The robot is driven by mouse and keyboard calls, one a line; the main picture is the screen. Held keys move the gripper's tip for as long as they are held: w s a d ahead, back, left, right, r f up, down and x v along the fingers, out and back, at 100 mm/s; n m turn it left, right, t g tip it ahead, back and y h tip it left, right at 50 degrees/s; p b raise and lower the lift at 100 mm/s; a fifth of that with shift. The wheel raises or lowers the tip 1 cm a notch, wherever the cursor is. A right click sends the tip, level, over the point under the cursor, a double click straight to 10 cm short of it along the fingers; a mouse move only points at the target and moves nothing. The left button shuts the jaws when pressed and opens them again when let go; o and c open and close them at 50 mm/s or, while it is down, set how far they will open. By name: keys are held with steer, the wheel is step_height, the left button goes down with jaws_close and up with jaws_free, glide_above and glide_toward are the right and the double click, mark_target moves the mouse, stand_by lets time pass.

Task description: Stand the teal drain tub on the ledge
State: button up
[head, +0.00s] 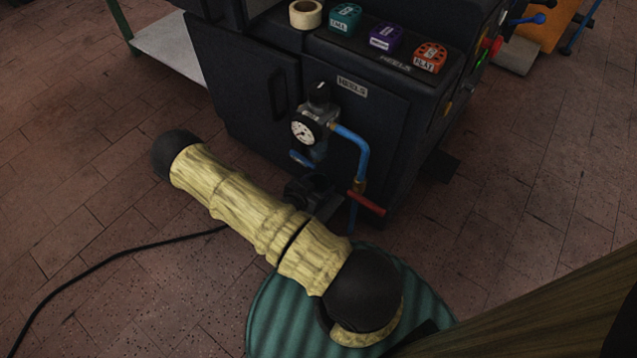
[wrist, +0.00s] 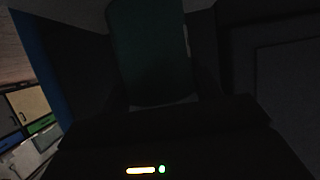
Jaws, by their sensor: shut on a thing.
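A dark teal thing, taken to be the drain tub (wrist: 150,50), fills the upper middle of the wrist view. My gripper (wrist: 160,98) is shut on its near end; the fingers are very dark. The tub's far end is cut off at the top of the view. Neither gripper nor tub can be made out in the head view, where my arm's upper part crosses the lower middle. The dark press has a top front ledge (head: 342,47), probably the one named, apart from my visible arm.
A tape roll (head: 306,14) and teal (head: 345,18), purple (head: 386,39) and orange (head: 430,57) blocks occupy the ledge. A gauge (head: 307,131), blue pipe (head: 352,147) and red lever (head: 366,204) project from the press front. A black cable (head: 120,253) crosses the brick floor.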

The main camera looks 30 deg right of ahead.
steer(key=shift+f, duration=0.1)
steer(key=o, duration=1)
steer(key=p+v, duration=0.8)
steer(key=v, duration=0.9)
steer(key=shift+s+a+p, duration=0.1)
steer(key=shift+a+p, duration=0.1)
steer(key=shift+p, duration=0.2)
